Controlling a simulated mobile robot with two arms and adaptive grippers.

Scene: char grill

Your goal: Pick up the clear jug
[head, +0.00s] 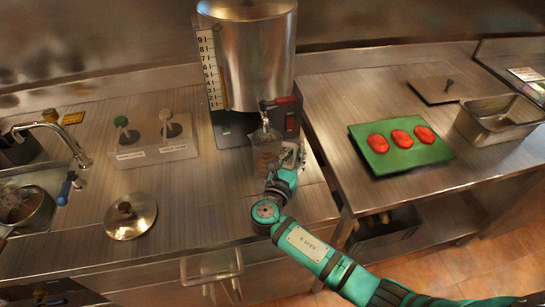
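The clear jug (266,142) appears as a see-through, brownish vessel below the tap of the tall steel dispenser (255,60). My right gripper (291,157) is at the jug's right side, at the end of the teal arm that comes in from the lower right. Its fingers overlap the jug's right edge in the picture. They are too small and crowded to tell whether they are closed on it. The jug's lower part is partly hidden by my wrist. My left gripper is not in view.
A clear holder (150,151) with two pump tops and a round steel lid (130,216) lie left on the counter. A sink tap (58,140) is farther left. Right, a green board (365,160) carries red patties beside a steel pan (500,122). A gap separates the counters.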

